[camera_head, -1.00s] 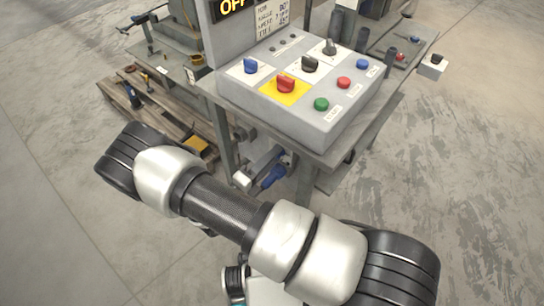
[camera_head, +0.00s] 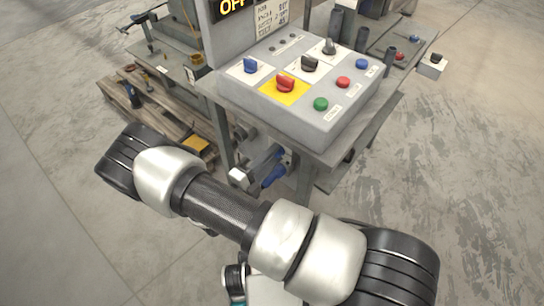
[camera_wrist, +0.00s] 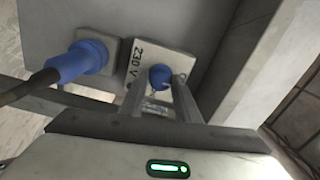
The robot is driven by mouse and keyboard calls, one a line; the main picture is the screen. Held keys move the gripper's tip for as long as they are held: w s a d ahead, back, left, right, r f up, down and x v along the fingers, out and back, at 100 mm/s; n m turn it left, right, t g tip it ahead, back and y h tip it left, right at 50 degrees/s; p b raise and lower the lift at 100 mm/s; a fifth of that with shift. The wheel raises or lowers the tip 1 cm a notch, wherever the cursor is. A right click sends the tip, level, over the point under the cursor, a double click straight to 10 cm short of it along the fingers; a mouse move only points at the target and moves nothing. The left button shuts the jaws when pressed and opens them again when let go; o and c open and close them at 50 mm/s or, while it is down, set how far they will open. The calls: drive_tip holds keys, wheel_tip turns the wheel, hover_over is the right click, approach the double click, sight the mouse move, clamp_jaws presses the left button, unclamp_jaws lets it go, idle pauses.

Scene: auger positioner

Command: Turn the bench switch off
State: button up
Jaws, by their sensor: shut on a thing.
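A round blue knob (camera_wrist: 160,76) sits on a pale plate (camera_wrist: 142,54) marked "230 V" in the wrist view. I take it to be the bench switch. My gripper (camera_wrist: 158,85) has one finger on each side of the knob and is shut on it. The fingers partly cover the plate. The knob's exact angle is hard to read. I cannot make out my gripper in the head view, where my arm crosses the foreground.
A blue plug (camera_wrist: 82,62) with a dark cable is close left of the knob. A wooden pallet (camera_head: 150,108) lies at left.

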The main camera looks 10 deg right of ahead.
drive_tip(key=shift+d+r, duration=0.1)
drive_tip(key=shift+r, duration=0.05)
drive_tip(key=o, duration=1)
drive_tip(key=p+v, duration=0.1)
drive_tip(key=v, duration=1.6)
drive_tip(key=shift+s, duration=0.15)
